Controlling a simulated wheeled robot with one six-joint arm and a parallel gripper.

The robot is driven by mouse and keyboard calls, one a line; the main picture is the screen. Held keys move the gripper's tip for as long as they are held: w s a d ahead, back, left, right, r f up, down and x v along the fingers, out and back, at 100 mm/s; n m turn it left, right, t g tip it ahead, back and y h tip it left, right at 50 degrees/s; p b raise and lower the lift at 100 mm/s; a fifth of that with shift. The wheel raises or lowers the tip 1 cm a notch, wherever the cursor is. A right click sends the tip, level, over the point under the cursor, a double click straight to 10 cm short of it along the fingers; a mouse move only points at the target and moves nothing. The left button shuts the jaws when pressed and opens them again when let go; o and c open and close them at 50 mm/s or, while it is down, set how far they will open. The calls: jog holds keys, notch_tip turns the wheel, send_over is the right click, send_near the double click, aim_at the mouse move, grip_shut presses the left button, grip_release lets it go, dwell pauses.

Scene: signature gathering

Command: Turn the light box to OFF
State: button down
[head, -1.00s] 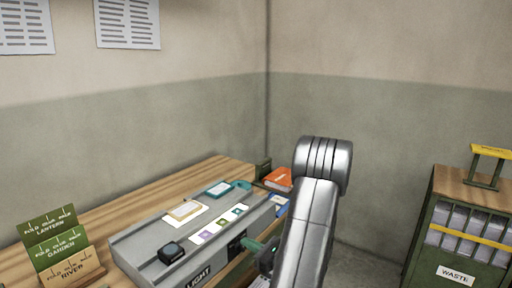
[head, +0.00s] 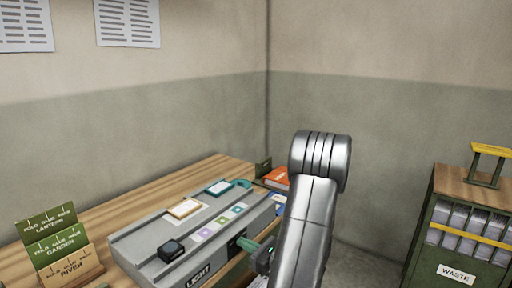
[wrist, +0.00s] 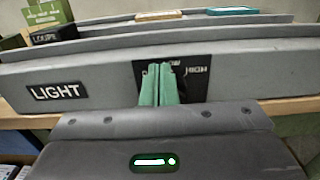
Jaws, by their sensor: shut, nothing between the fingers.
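The light box (head: 150,240) is a long grey case on the wooden desk. Its front carries a LIGHT label (wrist: 58,91) and a black switch plate (wrist: 190,80). HIGH is legible at the plate's right; the other lettering is partly covered. My gripper (wrist: 160,84) is shut, its green fingers together in front of the plate's left-middle part. It also shows at the box front in the head view (head: 246,243). The fingers hide the switch knob, so its setting and any contact cannot be told. The strip with coloured squares (head: 219,222) on top looks dull, not brightly lit.
A black loupe (head: 171,250) and small framed pieces (head: 184,208) lie on the box. Green folding cards (head: 52,240) stand at left. An orange book (head: 277,177) lies behind my arm. A WASTE cabinet (head: 457,274) stands at right, with bare floor between.

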jog(key=shift+v, duration=2.95)
